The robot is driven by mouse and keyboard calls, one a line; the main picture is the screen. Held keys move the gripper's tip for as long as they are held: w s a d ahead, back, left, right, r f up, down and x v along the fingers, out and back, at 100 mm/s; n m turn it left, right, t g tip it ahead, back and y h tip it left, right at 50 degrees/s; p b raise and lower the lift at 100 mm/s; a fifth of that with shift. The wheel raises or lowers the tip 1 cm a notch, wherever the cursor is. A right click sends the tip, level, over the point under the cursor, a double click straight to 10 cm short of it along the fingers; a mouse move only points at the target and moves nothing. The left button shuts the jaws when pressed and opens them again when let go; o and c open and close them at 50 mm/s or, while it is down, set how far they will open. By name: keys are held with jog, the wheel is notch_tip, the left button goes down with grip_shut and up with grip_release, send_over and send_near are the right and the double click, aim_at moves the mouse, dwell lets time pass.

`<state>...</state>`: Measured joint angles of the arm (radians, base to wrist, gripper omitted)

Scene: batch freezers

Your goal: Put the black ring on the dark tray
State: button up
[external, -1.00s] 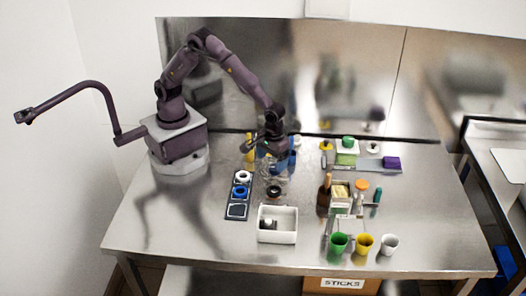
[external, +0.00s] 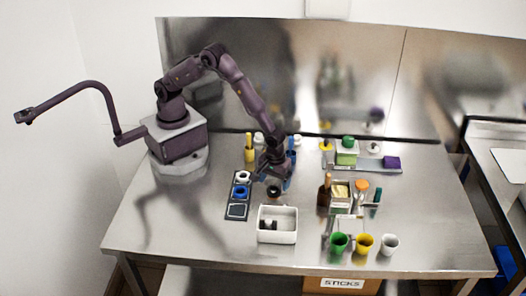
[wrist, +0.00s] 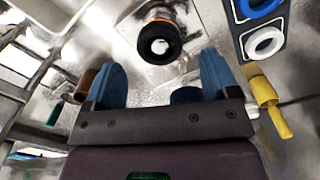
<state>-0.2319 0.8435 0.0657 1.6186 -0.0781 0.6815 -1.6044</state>
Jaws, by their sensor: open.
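The black ring (external: 274,190) is on the steel table just right of the dark tray. In the wrist view the black ring (wrist: 148,51) lies ahead of my fingers, with a pale round centre and an orange-brown part behind it. Whether it sits around something is unclear. The dark tray (external: 236,226) is a narrow strip holding a white ring (external: 242,176) and a blue ring (external: 240,191); its near square is empty. The dark tray also shows in the wrist view (wrist: 281,17). My gripper (wrist: 160,82) is open and empty, its blue fingers apart, short of the black ring.
A white bin (external: 277,239) with small items stands in front of the black ring. A yellow object (external: 250,153) stands behind the tray. Bottles and tubs (external: 340,194) stand to the right, with green, yellow and white cups (external: 364,243) in front of them.

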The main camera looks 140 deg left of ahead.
aim_at(274, 191)
notch_tip(274, 191, down, 3)
jog(key=shift+f, duration=0.2)
jog(key=shift+c, duration=0.2)
jog(key=c, duration=1)
jog(key=shift+r, duration=0.15)
